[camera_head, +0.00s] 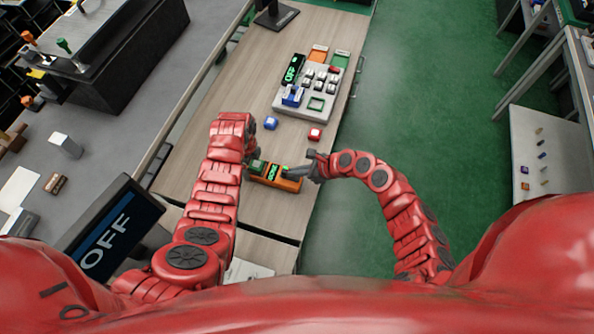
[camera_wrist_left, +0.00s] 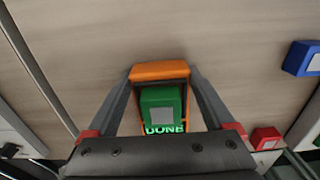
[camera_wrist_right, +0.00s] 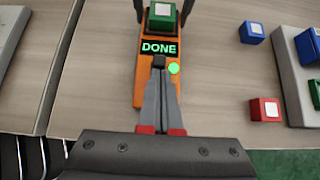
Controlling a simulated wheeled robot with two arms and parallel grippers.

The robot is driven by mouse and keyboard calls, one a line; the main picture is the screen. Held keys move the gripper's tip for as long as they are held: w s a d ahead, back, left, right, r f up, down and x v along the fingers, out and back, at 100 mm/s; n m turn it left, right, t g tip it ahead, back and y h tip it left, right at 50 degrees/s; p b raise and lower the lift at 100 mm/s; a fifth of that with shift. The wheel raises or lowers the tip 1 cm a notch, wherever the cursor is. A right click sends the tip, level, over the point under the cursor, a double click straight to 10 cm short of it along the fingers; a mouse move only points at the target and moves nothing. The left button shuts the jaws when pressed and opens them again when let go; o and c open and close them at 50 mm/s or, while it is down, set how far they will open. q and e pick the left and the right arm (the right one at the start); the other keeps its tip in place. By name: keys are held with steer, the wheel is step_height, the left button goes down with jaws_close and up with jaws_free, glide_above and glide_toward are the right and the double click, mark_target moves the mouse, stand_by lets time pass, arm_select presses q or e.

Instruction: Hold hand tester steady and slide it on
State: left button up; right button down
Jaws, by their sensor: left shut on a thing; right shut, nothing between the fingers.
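The orange hand tester (camera_head: 287,184) lies on the table between my two grippers. Its screen reads DONE in green in the right wrist view (camera_wrist_right: 137,88). A green block with a pale top (camera_wrist_right: 162,17) sits at its far end; it also shows in the left wrist view (camera_wrist_left: 162,103). My left gripper (camera_head: 250,163) is shut on the tester, one finger on each side of that end. My right gripper (camera_wrist_right: 160,68) is shut and empty, its tips at a small dark slider just below the screen. A round green light (camera_wrist_right: 173,68) glows beside the slider.
A blue block (camera_head: 270,123) and a red block (camera_head: 315,134) lie loose on the table. A grey panel (camera_head: 290,103) with keys and an OFF display stands farther back. A monitor reading OFF (camera_head: 110,225) is at the left. Green floor lies right of the table.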

arm_select(q)
steer(key=shift+d, duration=0.2)
arm_select(e)
steer(key=d, duration=0.1)
steer(key=s+d, duration=0.1)
steer(key=d, duration=0.2)
steer(key=shift+s+d, duration=0.1)
steer(key=shift+s, duration=0.25)
arm_select(q)
steer(key=shift+a, duration=0.1)
arm_select(e)
steer(key=v, duration=0.9)
steer(key=shift+r, duration=0.35)
steer(key=shift+d, duration=0.1)
arm_select(q)
steer(key=o, duration=1.3)
